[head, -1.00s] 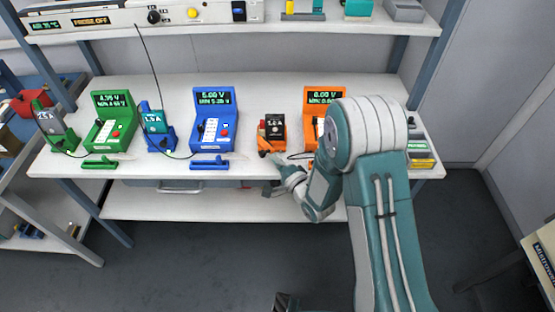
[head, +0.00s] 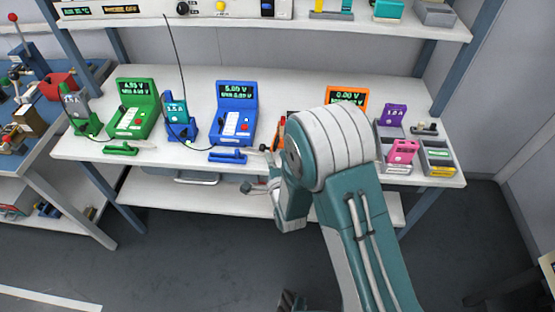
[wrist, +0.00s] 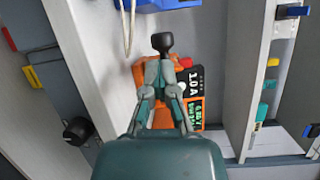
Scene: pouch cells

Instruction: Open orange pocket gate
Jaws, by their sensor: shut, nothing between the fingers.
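The orange pocket (wrist: 142,70) holds a black cell (wrist: 186,82) marked 1.0A in the wrist view. In the head view it is mostly hidden behind my arm. My gripper (wrist: 158,72) is shut and empty, over the orange pocket. A black knob (wrist: 162,41) shows just beyond my fingertips; I cannot tell whether they touch it. The gate is not clearly visible, so its position cannot be told. The orange tester (head: 347,96) reads 0.00 V in the head view, its lower part covered by my arm.
The blue tester (head: 236,108) and its blue bar (head: 227,156) stand left of my arm. The green tester (head: 134,105) is further left. Grey trays (head: 440,158), a purple cell (head: 393,114) and a pink cell (head: 402,151) are at the right. A shelf (head: 300,28) runs above.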

